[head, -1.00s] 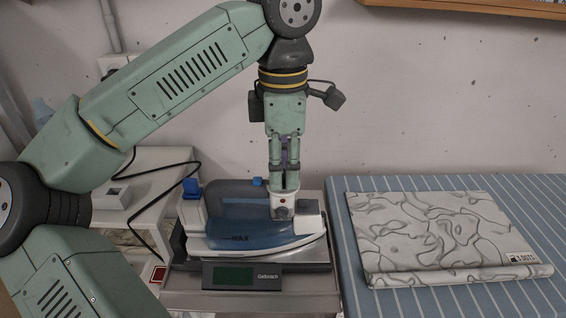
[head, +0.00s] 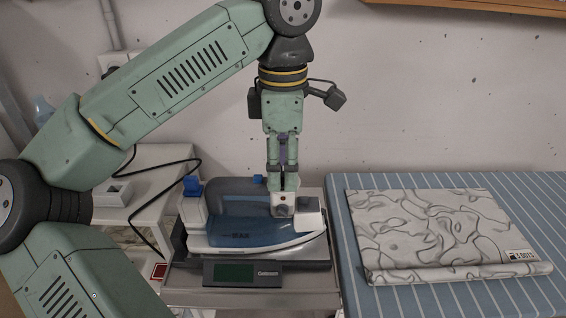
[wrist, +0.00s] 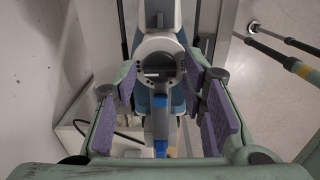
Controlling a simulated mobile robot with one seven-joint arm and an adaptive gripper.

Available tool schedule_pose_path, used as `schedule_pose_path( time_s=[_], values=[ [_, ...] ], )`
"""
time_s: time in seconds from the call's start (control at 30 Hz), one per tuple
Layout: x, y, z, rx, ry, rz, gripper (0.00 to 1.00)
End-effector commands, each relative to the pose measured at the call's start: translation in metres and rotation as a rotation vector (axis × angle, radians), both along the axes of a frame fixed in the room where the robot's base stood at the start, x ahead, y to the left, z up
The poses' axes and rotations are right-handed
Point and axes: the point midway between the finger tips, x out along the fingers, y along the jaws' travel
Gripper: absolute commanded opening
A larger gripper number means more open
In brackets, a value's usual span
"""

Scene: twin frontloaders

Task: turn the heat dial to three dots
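A blue and white steam iron (head: 250,232) sits on a metal scale-like stand. Its light dial housing (head: 284,206) is at the front right, below my gripper (head: 284,186), which points straight down. In the wrist view, a round ring-shaped dial (wrist: 158,62) shows between the purple finger pads of my gripper (wrist: 160,87). The pads stand apart on either side of it, and I cannot tell whether they touch it. The dial's dot markings are too small to read.
The stand (head: 278,292) has a dark display. To the right is a blue striped ironing surface (head: 440,303) with a folded patterned cloth (head: 440,235) labelled 3 DOTS. A white side table (head: 150,155) with a black cable is at left. The wall is behind.

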Motion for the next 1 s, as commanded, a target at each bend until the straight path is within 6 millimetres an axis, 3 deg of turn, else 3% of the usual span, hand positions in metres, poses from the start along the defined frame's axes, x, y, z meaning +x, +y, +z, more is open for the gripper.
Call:
schedule_pose_path(
  time_s=[0.43, 0.8, 1.0],
  values=[
    [0.000, 0.000, 0.005, 0.000, -0.001, 0.002, 0.46],
    [0.000, 0.000, 0.060, 0.002, -0.002, 0.004, 0.46],
    [0.000, 0.000, 0.074, 0.000, 0.000, 0.001, 0.46]
  ],
)
